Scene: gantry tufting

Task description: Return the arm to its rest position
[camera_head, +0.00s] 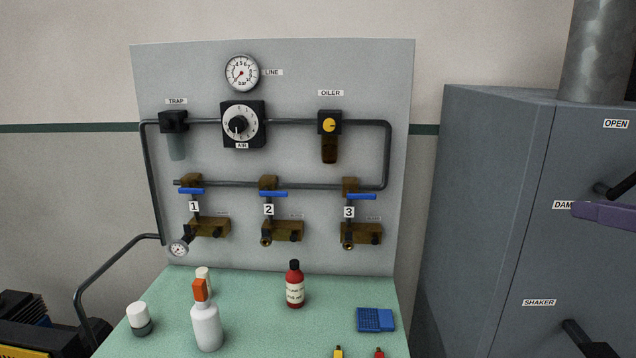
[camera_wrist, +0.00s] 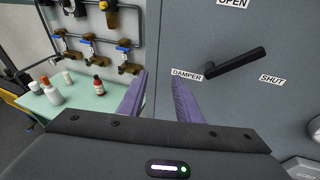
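My gripper (camera_wrist: 158,95) shows in the wrist view as two purple fingers standing well apart, with nothing between them. A purple part of it also shows at the right edge of the head view (camera_head: 603,214), in front of the grey cabinet. In the wrist view, the fingers point toward the cabinet face, near the black damper handle (camera_wrist: 235,62). The handle slants up to the right between the DAMPER and SHUT labels. It looks apart from the fingers, though the exact gap cannot be told.
A grey cabinet (camera_head: 480,200) with a shaker handle (camera_head: 588,340) fills the right. A grey panel (camera_head: 300,75) carries gauges and blue-handled valves. The green table (camera_head: 250,290) holds a white bottle (camera_head: 207,325), a red bottle (camera_head: 295,285) and a blue block (camera_head: 375,319).

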